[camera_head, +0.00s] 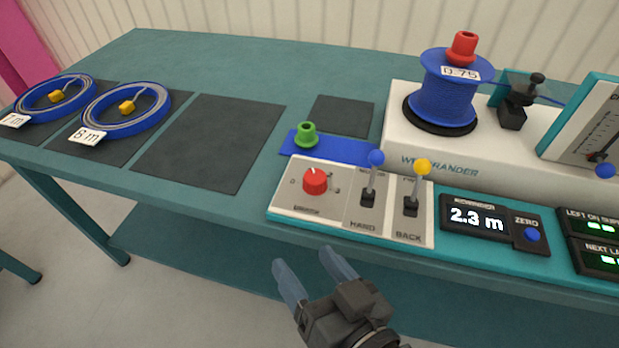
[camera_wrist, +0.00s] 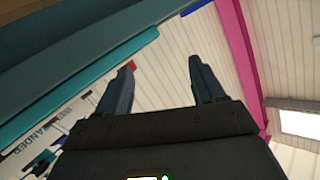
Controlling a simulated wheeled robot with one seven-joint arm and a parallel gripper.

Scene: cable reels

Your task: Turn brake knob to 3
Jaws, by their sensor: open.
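The red knob (camera_head: 315,181) sits on the left part of a white control panel (camera_head: 335,214) at the table's front edge. Marks are printed around it, but they are too small to read, and I cannot tell its setting. My gripper (camera_head: 310,262) is open and empty, in front of the table edge and apart from the knob. In the wrist view my two fingers (camera_wrist: 160,80) stand spread with nothing between them. The wrist view looks past the table toward the wall, and the knob cannot be made out clearly there.
Right of the knob stand a blue-tipped lever (camera_head: 375,160) and a yellow-tipped lever (camera_head: 421,169). A display (camera_head: 476,218) reads 2.3 m. Behind are a green knobbed piece (camera_head: 307,135) on a blue plate and a blue cable reel (camera_head: 447,95). A dark mat (camera_head: 210,143) lies empty on the left.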

